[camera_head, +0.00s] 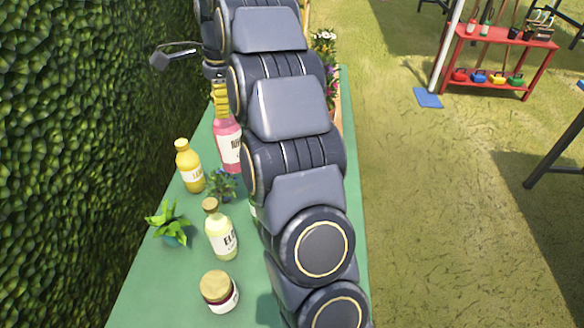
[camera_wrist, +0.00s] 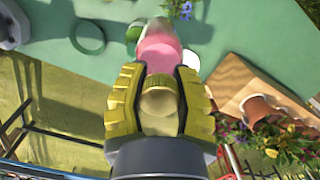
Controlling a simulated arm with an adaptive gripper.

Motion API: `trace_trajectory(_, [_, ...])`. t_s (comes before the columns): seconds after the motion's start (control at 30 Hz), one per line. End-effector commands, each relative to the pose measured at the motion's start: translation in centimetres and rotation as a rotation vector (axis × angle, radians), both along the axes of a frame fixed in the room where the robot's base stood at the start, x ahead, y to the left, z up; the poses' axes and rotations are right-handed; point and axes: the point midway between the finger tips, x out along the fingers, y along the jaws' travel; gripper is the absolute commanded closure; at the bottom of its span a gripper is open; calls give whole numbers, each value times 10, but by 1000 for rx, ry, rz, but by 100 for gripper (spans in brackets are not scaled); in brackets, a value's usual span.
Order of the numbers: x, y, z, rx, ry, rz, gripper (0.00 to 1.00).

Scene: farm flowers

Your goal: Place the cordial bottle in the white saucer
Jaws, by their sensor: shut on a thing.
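The pink cordial bottle (camera_head: 229,148) stands roughly upright at the far part of the green table, with its lower end partly behind a small plant. My gripper (camera_head: 220,100) is shut on its upper part from above. In the wrist view, the pink bottle (camera_wrist: 160,48) and its gold cap lie between the yellow fingers of my gripper (camera_wrist: 160,78). A white round piece (camera_wrist: 234,72) shows right of the bottle, partly hidden; it may be the white saucer. I cannot tell whether the bottle touches the table.
A yellow bottle (camera_head: 189,165), an elder bottle (camera_head: 221,232), a jar (camera_head: 219,291) and a potted plant (camera_head: 170,228) stand nearer. A wooden board (camera_wrist: 250,92) and flowerpot (camera_wrist: 258,108) are at the right in the wrist view. A hedge (camera_head: 70,150) borders the left.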

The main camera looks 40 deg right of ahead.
Motion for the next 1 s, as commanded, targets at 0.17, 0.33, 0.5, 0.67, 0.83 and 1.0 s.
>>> trace_trajectory(0.17, [-5,-26,-10,2,-11,-197,100])
trace_trajectory(0.33, [-9,-44,-18,5,-20,-337,100])
trace_trajectory(0.5, [-20,-60,-23,10,-16,-432,100])
trace_trajectory(0.67, [-37,-79,-25,15,-17,-503,100])
trace_trajectory(0.83, [-61,-98,-31,24,-9,-585,100])
trace_trajectory(1.0, [-82,-113,-35,34,-3,-654,100])
